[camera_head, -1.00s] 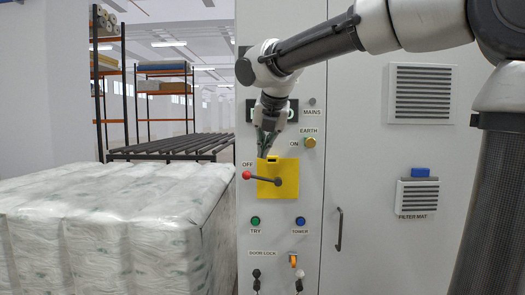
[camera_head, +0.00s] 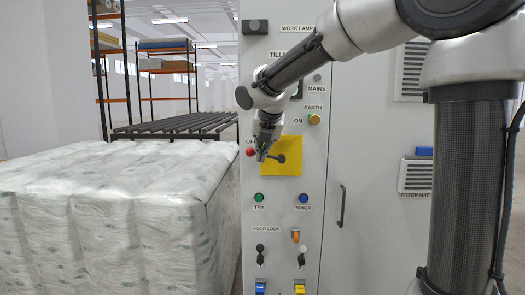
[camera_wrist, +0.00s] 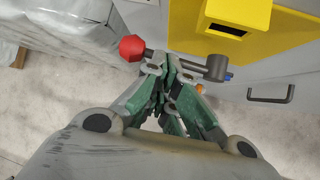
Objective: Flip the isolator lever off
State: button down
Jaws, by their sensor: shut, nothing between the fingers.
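The isolator lever has a red knob (camera_head: 250,152) and a dark hub (camera_head: 281,158) on a yellow plate (camera_head: 289,170). It points left, its knob beside the partly hidden OFF label (camera_head: 248,141). My gripper (camera_head: 261,157) is shut and empty, in front of the rod between knob and hub. In the wrist view, my fingertips (camera_wrist: 172,62) hide the middle of the rod, with the red knob (camera_wrist: 132,48) to their left and the hub (camera_wrist: 218,66) to their right. Whether they touch the rod I cannot tell.
Below the plate are a green TRY button (camera_head: 259,197), a blue button (camera_head: 304,198) and the door lock keys. A yellow EARTH knob (camera_head: 314,119) sits above right. Wrapped bales (camera_head: 110,220) stand close on the left. A dark door handle (camera_head: 341,205) is at right.

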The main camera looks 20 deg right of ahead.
jog(key=shift+a+f+n+g+h, duration=0.3)
jog(key=shift+f+h, duration=0.2)
jog(key=shift+f, duration=0.25)
jog(key=shift+w+r, duration=0.1)
